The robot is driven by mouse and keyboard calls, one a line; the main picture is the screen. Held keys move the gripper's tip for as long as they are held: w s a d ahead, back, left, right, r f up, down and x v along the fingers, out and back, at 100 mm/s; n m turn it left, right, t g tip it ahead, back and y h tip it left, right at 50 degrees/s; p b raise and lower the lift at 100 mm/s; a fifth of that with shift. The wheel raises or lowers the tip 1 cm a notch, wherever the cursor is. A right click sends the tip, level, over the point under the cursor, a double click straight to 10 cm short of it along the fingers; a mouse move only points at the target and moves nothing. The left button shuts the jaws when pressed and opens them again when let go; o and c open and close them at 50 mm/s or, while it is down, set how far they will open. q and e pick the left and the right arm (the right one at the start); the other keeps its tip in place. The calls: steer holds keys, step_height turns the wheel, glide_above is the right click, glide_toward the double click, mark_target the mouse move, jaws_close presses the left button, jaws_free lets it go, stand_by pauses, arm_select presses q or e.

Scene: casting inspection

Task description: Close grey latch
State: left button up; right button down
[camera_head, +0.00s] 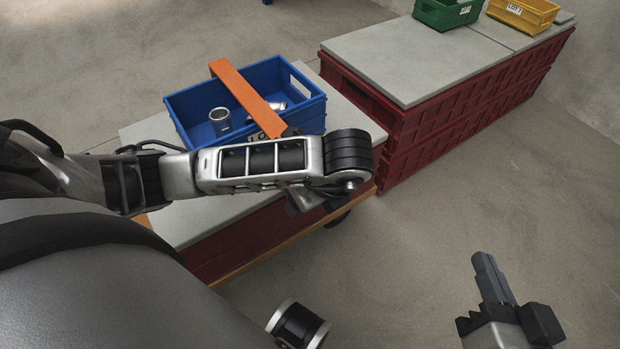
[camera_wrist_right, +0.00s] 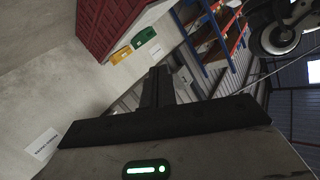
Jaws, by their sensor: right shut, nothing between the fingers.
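An orange bar (camera_head: 243,95) lies across a blue crate (camera_head: 182,130). I cannot make out a grey latch; my left arm passes in front of the crate's near side. A small dark part shows at the bar's near end, too small to identify. My left gripper (camera_head: 318,205) is mostly hidden below its own wrist, beside the near edge of the cart, so its fingers cannot be read. My right gripper (camera_head: 490,275) is shut and empty over bare floor at the lower right, well apart from the crate. Its closed fingers show in the right wrist view (camera_wrist_right: 157,88).
Metal cylinders, one a silver casting (camera_head: 220,122), lie in the blue crate. Red crates with a grey top (camera_head: 400,55) stand behind to the right, carrying a green bin (camera_head: 440,13) and a yellow bin (camera_head: 520,14). The floor (camera_head: 470,190) at right is clear.

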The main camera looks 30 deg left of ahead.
arm_select(q)
steer(key=b+x, duration=0.1)
steer(key=x, duration=0.2)
steer(key=shift+b, duration=0.35)
arm_select(e)
steer(key=shift+a+r+m+t+y, duration=0.35)
steer(key=shift+r+m+y, duration=0.15)
steer(key=shift+y, duration=0.1)
arm_select(q)
steer(key=c, duration=1)
arm_select(e)
steer(key=shift+w, duration=0.1)
